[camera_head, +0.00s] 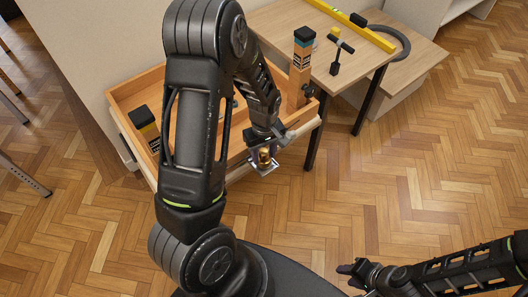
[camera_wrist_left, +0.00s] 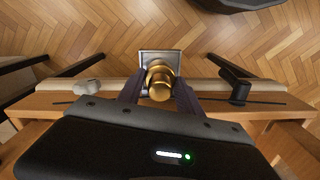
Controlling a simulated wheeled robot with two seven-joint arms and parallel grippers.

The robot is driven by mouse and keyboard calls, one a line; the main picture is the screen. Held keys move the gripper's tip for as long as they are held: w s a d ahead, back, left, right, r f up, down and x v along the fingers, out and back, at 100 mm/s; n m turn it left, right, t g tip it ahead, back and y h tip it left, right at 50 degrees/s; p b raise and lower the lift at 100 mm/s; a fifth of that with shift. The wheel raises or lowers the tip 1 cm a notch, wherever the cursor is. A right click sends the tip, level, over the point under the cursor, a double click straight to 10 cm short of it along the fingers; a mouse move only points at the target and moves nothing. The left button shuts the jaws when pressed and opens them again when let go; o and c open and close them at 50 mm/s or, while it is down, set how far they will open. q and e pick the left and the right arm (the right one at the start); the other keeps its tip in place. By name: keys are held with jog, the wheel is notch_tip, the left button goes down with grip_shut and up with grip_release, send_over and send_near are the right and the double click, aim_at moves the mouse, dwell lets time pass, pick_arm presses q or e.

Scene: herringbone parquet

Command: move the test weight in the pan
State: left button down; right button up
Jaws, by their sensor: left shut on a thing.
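The brass test weight (camera_wrist_left: 160,80) is between the fingers of my left gripper (camera_wrist_left: 158,92), which is shut on it. In the head view the weight (camera_head: 264,155) shows small and gold below my left gripper (camera_head: 265,147). A square silver metal pan (camera_head: 262,167) lies under the weight, just outside the wooden box's front edge. In the left wrist view the pan (camera_wrist_left: 146,58) shows behind the weight; I cannot tell whether they touch. My right gripper (camera_head: 357,273) is low at the right, over the floor, away from the weight; its jaw opening is unclear.
A wooden box (camera_head: 136,95) on legs holds black-and-yellow items, partly hidden by my left arm. The parquet at right is mostly clear.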

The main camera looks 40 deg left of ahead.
pick_arm(q)
jog(key=shift+f+b, duration=0.3)
jog(key=shift+f, duration=0.3)
dwell(0.3)
jog(key=shift+c, duration=2)
grip_release()
notch_tip(320, 180, up, 8)
jog(key=shift+f+p, duration=0.1)
jog(key=shift+p, duration=0.6)
